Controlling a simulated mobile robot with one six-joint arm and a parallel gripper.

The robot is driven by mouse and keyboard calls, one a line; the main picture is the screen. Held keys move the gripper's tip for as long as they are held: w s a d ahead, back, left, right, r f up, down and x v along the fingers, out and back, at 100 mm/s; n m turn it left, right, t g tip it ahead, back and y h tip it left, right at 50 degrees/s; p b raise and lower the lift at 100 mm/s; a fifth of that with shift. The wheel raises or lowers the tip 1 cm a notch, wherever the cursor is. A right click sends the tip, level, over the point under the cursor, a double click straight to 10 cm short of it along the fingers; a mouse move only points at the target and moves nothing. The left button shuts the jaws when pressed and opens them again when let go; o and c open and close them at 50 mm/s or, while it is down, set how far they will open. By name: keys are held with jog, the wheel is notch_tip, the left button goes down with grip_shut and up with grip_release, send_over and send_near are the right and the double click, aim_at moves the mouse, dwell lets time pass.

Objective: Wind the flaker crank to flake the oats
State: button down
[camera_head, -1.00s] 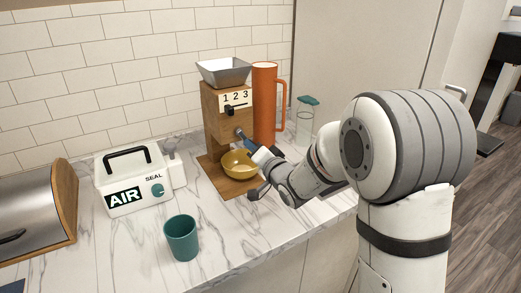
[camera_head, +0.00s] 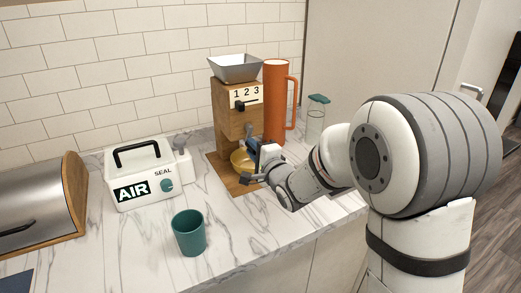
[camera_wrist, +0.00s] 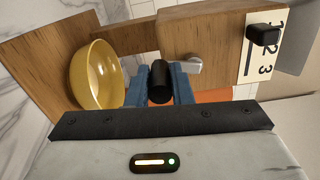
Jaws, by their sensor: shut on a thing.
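The wooden flaker (camera_head: 227,120) stands on the counter near the tiled wall, with a grey metal hopper (camera_head: 236,68) on top and a 1-2-3 scale on its front. My gripper (camera_head: 251,147) is at the flaker's front. In the wrist view its blue fingers are shut on the black crank handle (camera_wrist: 160,85), one on each side. A grey metal piece (camera_wrist: 194,65), apparently part of the crank, shows beside the fingers. The yellow bowl (camera_wrist: 92,75) stands below on the flaker's base, partly behind my gripper in the head view (camera_head: 238,161). No oats are clearly visible.
An orange jug (camera_head: 275,100) stands close to the flaker's right, with a teal-lidded glass jar (camera_head: 316,120) beyond. A white AIR sealer (camera_head: 140,180), a teal cup (camera_head: 189,235) and a bread bin (camera_head: 40,210) are to the left. The counter's front middle is clear.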

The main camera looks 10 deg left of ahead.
jog(key=shift+a+r+m, duration=0.2)
jog(key=shift+r+m, duration=0.1)
dwell(0.4)
jog(key=c, duration=1.3)
grip_release()
jog(key=shift+f, duration=0.15)
jog(key=b+v, duration=0.1)
jog(key=v, duration=0.6)
jog(key=shift+s+d, duration=0.25)
jog(key=shift+s, duration=0.1)
